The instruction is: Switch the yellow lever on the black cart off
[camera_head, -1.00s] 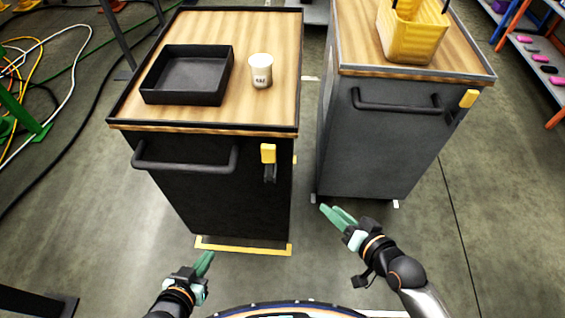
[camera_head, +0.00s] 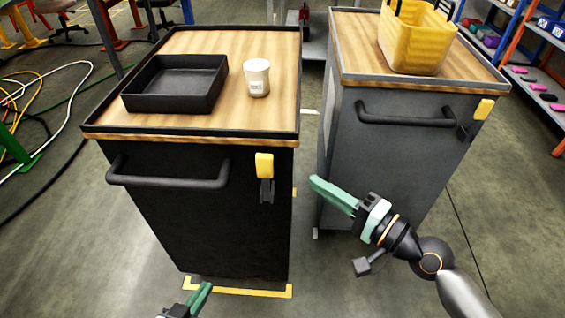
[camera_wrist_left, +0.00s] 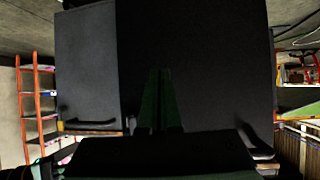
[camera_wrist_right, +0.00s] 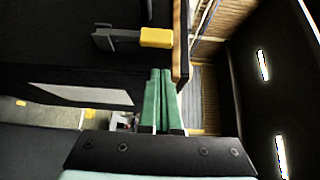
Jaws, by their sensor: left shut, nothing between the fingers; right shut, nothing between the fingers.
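The black cart (camera_head: 200,225) stands at the left of the head view, with a wooden top. Its yellow lever (camera_head: 264,165) sits on the front face near the upper right corner, with the yellow tip up above a dark bracket. The lever also shows in the right wrist view (camera_wrist_right: 156,38), near the fingers but apart from them. My right gripper (camera_head: 316,183) is shut and empty, to the right of the lever. My left gripper (camera_head: 205,290) is shut and empty, low in front of the cart; it also shows in the left wrist view (camera_wrist_left: 158,75).
A grey cart (camera_head: 395,160) with its own yellow lever (camera_head: 484,109) and a yellow basket (camera_head: 412,40) stands to the right. A black tray (camera_head: 175,84) and a white cup (camera_head: 257,77) rest on the black cart. A black handle (camera_head: 167,181) juts from its front.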

